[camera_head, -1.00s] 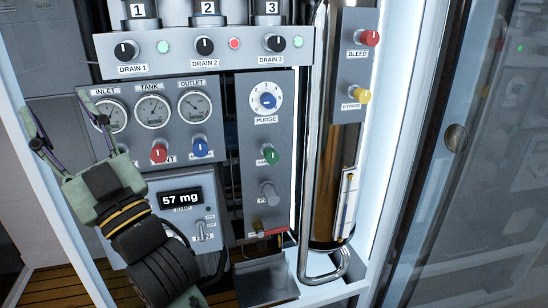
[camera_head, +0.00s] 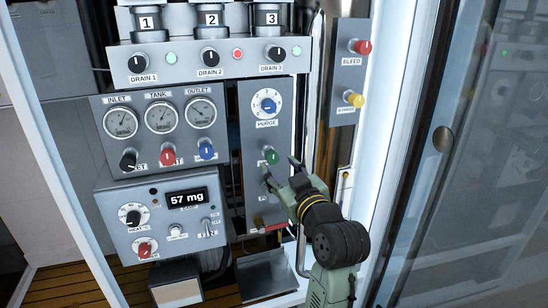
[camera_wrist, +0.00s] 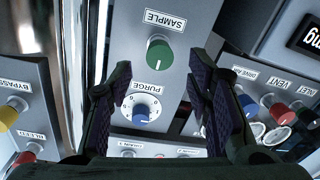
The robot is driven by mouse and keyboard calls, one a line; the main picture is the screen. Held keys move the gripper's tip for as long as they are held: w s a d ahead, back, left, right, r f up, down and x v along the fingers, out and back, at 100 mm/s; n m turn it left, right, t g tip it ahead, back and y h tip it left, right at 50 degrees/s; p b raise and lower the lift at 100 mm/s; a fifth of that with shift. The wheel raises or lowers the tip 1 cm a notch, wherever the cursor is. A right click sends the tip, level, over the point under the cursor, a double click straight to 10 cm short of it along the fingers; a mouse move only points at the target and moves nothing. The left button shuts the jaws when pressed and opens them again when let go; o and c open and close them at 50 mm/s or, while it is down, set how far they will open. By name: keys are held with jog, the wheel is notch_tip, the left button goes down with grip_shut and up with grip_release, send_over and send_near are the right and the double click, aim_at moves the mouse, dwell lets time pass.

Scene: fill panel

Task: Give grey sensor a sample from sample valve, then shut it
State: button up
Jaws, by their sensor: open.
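The sample valve is a green knob (camera_head: 271,157) on the narrow grey panel, below the blue purge knob (camera_head: 267,106). In the wrist view the green knob (camera_wrist: 160,54) sits under its SAMPLE label, between my fingers and beyond their tips. My gripper (camera_head: 279,167) is open and empty, just in front of the panel by the green knob; I see no contact. I cannot tell which part is the grey sensor; my gripper covers the panel just below the green knob.
Red bleed (camera_head: 362,47) and yellow bypass (camera_head: 354,99) knobs stand at upper right. Red (camera_head: 167,157) and blue (camera_head: 205,150) knobs sit under the gauges at left. A grey tray (camera_head: 262,274) is below the panel. A glass door (camera_head: 470,190) stands at right.

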aim_at(273, 159)
jog(key=x, duration=0.5)
jog(key=shift+p, duration=0.35)
grip_shut()
